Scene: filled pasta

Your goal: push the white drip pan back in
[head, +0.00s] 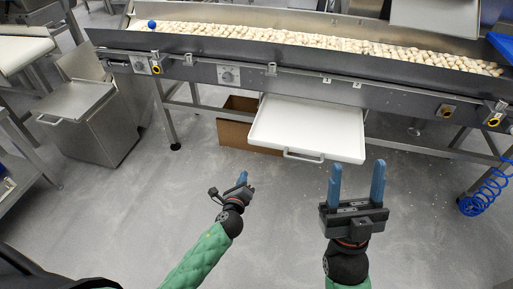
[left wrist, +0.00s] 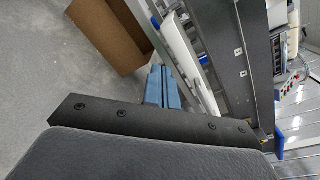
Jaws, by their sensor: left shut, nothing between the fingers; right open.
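The white drip pan (head: 309,129) sticks out from under the conveyor in the head view, with a handle (head: 303,157) on its front edge. In the left wrist view the pan's white edge (left wrist: 184,48) shows beyond my fingers. My left gripper (head: 242,178) is shut and empty, in front of and left of the pan, apart from it in the head view. Its blue fingers (left wrist: 162,87) are together in the wrist view. My right gripper (head: 357,180) is open and empty, its fingers pointing forward near the pan's front right corner. I cannot tell its exact gap to the pan.
The conveyor (head: 300,72) carries filled pasta above the pan. A cardboard box (head: 235,125) stands on the floor left of and partly behind the pan. A metal bin (head: 92,115) stands at the left. A blue coiled hose (head: 484,192) hangs at the right. The front floor is clear.

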